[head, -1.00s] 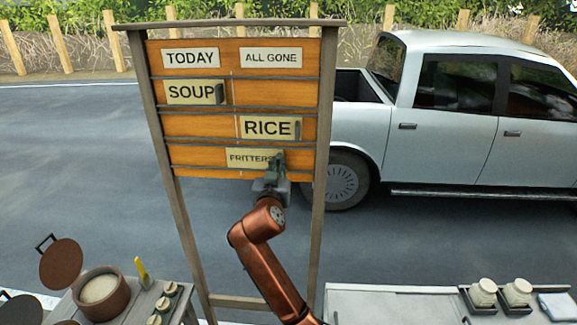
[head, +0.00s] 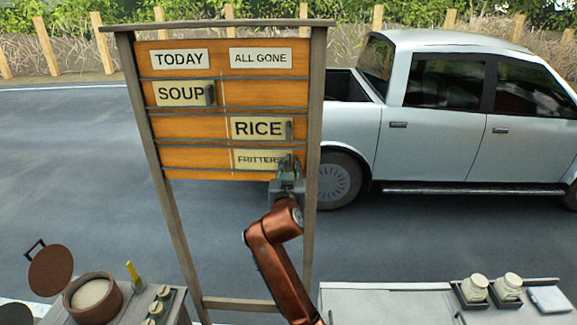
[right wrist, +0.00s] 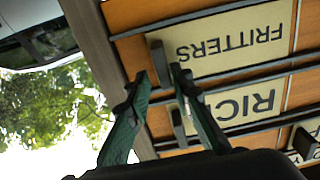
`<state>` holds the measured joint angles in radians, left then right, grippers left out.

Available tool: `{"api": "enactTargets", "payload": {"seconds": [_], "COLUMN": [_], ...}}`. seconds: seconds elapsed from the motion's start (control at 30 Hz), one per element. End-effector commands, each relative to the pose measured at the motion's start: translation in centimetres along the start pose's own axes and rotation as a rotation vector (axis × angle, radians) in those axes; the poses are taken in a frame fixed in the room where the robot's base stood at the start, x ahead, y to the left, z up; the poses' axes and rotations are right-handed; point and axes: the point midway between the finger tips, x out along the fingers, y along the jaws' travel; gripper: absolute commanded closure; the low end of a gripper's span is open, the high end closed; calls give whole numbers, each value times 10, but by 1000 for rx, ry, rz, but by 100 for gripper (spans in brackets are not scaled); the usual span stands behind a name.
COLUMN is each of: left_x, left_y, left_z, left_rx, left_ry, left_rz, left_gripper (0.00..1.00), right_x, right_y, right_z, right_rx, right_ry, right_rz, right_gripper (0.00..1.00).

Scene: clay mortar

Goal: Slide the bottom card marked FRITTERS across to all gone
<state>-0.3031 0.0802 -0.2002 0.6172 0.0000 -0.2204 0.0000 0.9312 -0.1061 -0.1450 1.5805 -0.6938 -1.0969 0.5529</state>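The board (head: 190,160) stands upright. The FRITTERS card (head: 258,159) is in its bottom row, in the right column under the ALL GONE label (head: 261,58), its left edge about level with that of the RICE card above. My right gripper (head: 288,168) is at the card's right end. In the right wrist view the FRITTERS card (right wrist: 235,42) appears upside down, with its dark upright tab (right wrist: 159,62) between the tips of my right gripper (right wrist: 160,75). The fingers are apart, with a gap visible beside the tab. My left gripper is not in view.
The RICE card (head: 257,128) is in the right column, one row up. The SOUP card (head: 182,94) is on the left under TODAY (head: 179,60). The board's right post (head: 314,120) is close to my gripper. A counter (head: 390,300) and pot (head: 92,298) are in front.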

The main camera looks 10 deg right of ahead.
Motion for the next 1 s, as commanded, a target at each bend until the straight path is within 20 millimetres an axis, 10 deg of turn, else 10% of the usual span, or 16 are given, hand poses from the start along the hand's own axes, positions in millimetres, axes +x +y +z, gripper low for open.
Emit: {"api": "enactTargets", "payload": {"seconds": [0.47,1.0], "left_x": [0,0], "left_y": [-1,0], "left_z": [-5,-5], "left_rx": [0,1], "left_ry": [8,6], "left_rz": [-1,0], "left_gripper": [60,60], "right_x": [-10,-108], "right_y": [-2,-1], "right_z": [0,1], "right_rx": [2,2], "right_ry": [0,0], "right_rz": [-4,-3], "right_gripper": [72,72]}}
